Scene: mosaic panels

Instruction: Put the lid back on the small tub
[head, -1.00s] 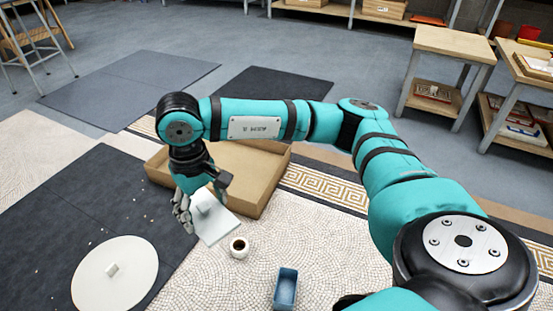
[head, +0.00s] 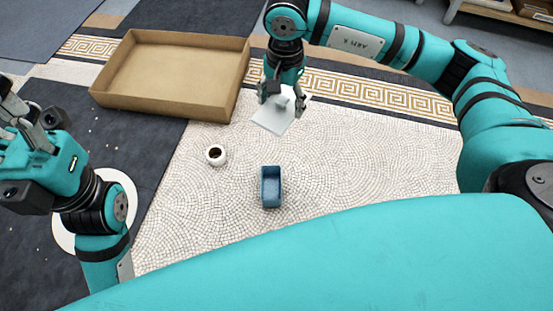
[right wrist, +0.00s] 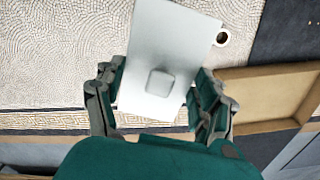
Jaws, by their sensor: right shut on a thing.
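My right gripper (head: 283,101) is shut on the knob of a pale, flat rectangular lid (head: 270,120) and holds it tilted above the pale mosaic. The right wrist view also shows the lid (right wrist: 157,45), its square knob between my fingers. A small blue rectangular tub (head: 271,172) stands open below the lid in the head view. A small white round pot (head: 216,162) with a dark opening stands left of the tub. My left gripper (head: 28,108) is at the left edge, empty; its finger opening is unclear.
A shallow open brown box (head: 175,100) lies at the back left. A large white disc (head: 127,190) on the dark mat (head: 155,140) is partly hidden by my left arm. The mosaic (head: 340,155) right of the tub is clear.

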